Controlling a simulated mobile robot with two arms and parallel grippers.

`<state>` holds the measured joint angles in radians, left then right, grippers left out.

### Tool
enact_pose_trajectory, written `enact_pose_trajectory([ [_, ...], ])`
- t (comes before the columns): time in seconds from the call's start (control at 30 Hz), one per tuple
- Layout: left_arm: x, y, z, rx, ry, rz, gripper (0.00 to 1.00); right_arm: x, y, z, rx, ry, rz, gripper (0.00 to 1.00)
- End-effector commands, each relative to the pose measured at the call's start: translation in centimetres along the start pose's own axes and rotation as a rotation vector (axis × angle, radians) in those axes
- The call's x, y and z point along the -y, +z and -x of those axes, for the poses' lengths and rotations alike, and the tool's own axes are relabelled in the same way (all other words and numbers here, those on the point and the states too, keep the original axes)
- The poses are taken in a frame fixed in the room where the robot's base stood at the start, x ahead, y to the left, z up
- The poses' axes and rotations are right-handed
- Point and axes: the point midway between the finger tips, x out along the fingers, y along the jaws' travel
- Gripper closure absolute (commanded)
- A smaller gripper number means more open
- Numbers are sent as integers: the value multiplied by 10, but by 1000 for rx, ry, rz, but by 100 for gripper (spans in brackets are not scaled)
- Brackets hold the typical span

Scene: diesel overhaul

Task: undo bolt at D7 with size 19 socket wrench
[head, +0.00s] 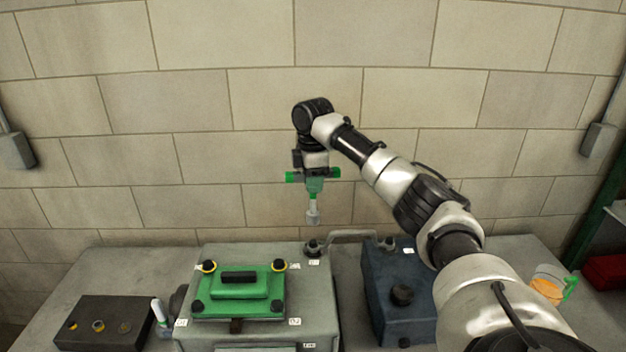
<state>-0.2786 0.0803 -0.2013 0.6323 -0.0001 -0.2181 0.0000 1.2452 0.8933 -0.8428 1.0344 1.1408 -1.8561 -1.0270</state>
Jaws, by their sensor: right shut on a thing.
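My right gripper (315,172) is shut on a green-handled socket wrench (314,185). The wrench hangs upright with its grey socket (313,214) pointing down, in the air behind and above the grey engine block (318,290). The socket touches nothing. Below it, a dark bolt (313,246) sits at the left end of a grey pipe (350,235), by a small white label. Another dark bolt (388,243) is at the pipe's right end. The labels are too small to read surely, so I cannot tell which bolt is D7. My left gripper is out of view.
A green cover (239,289) with corner bolts, two ringed yellow, lies on the block. A dark blue box (400,290) stands to its right. A black holed block (105,323) is at left. An orange-filled clear container (548,284) is at right. The brick wall is close behind.

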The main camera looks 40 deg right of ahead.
Motion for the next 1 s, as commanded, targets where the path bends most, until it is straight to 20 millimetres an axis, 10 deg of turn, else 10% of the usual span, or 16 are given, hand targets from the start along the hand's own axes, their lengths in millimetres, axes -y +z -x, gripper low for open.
enact_pose_trajectory([
  [0.3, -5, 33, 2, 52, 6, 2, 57, 0, 0, -6, -2, 2, -457, 100],
  [1.0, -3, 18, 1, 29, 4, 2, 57, 0, -1, -24, -3, -4, -1521, 100],
])
